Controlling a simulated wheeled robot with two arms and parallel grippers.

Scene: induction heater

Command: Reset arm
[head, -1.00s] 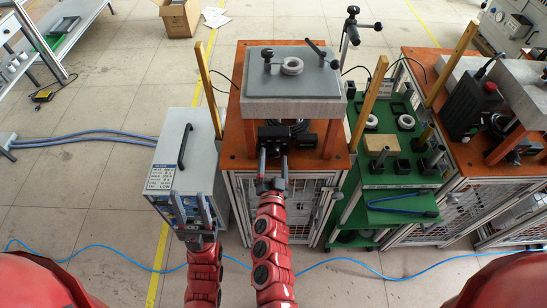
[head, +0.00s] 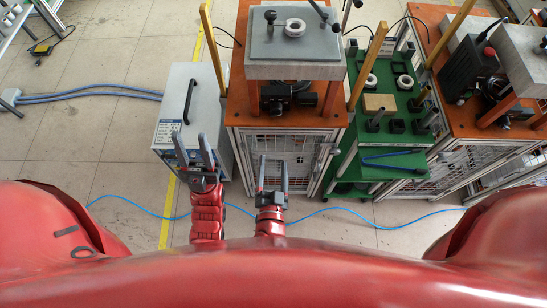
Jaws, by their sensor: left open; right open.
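My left gripper (head: 193,153) is open and empty, in front of the lower face of the grey box with a black handle (head: 191,100). My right gripper (head: 272,174) is open and empty, in front of the mesh-fronted lower part of the heater bench (head: 243,117). Both grippers point away from me, side by side with a gap between them. A metal ring (head: 295,28) lies on the grey plate (head: 330,45) on top of the bench. Whether the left fingers touch the box cannot be told.
A green stand (head: 349,167) with rings, blocks and a blue tool is right of the bench. A second orange bench (head: 447,125) stands further right. A blue hose (head: 130,208) runs across the floor.

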